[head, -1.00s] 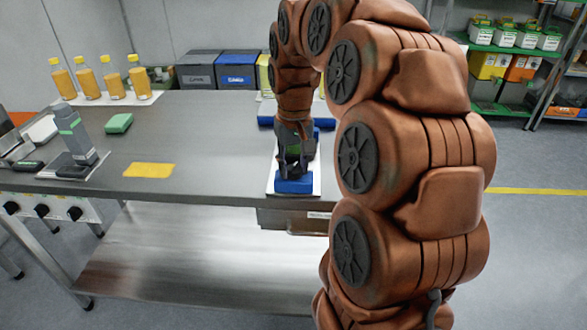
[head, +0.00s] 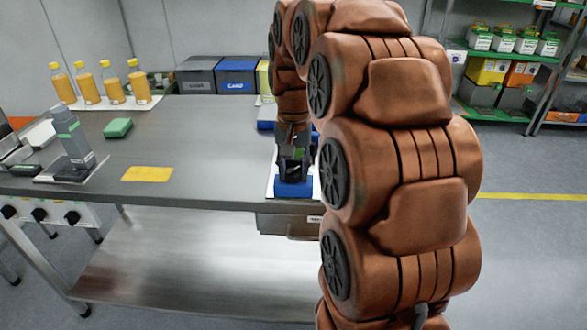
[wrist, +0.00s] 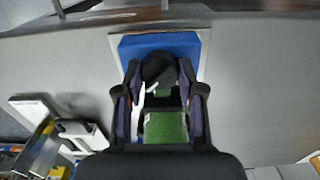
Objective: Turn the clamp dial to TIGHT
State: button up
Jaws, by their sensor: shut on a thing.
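The clamp is a blue block (head: 294,188) on a white plate near the table's front edge, and its blue body also shows in the wrist view (wrist: 160,45). A round black dial (wrist: 158,68) with a white mark sits on it, between my fingers. My gripper (wrist: 158,80) points down over the clamp with one finger on each side of the dial, shut on it. A green patch (wrist: 165,128) shows between the fingers, nearer the palm. In the head view my gripper (head: 293,174) hides most of the dial. I cannot read any dial lettering.
A yellow card (head: 148,174), a green block (head: 118,128) and a grey device (head: 73,140) lie to the left on the table. Bottles of orange liquid (head: 112,85) and bins (head: 237,74) stand along the back. The table between is clear.

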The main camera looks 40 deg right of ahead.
aim_at(293, 172)
jog(key=o, duration=1.1)
jog(key=shift+o, duration=0.2)
notch_tip(293, 172, up, 12)
dwell(1.3)
jog(key=shift+a, duration=0.1)
dwell(0.5)
